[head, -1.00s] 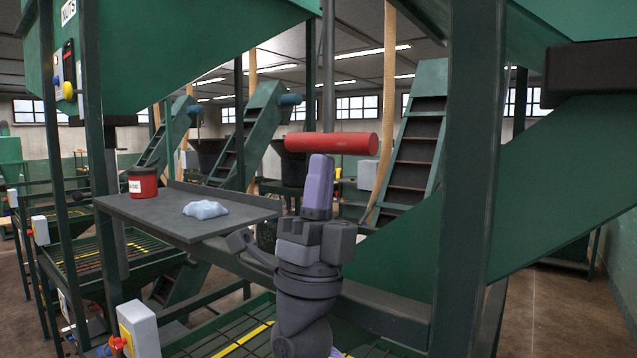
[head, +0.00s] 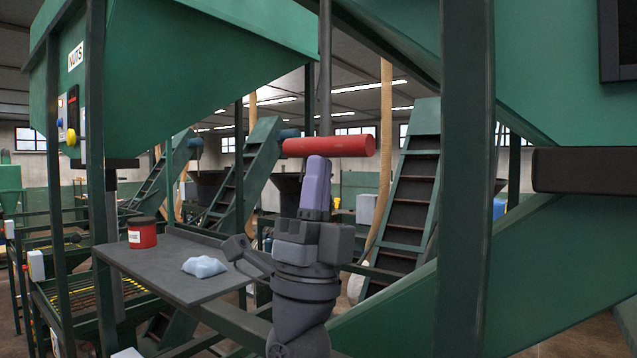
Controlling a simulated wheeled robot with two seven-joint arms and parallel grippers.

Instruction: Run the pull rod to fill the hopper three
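The pull rod has a red horizontal handle (head: 328,147) at the bottom of a thin vertical grey rod (head: 326,70), in the upper middle of the head view. My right gripper (head: 317,162) stands upright just below the handle, its purple finger tip at the handle's lower edge. I see it from the side, so whether it grips, touches or is just short of the handle is unclear. A green hopper (head: 190,65) with a NUTS label hangs at upper left. More green hopper wall (head: 555,75) shows at upper right; no hopper number is readable. My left gripper is out of view.
A grey shelf (head: 190,285) at lower left holds a red tin (head: 142,233) and a crumpled pale blue cloth (head: 204,266). A dark green post (head: 466,180) stands right of my gripper. Ladder-like conveyors (head: 412,185) stand behind.

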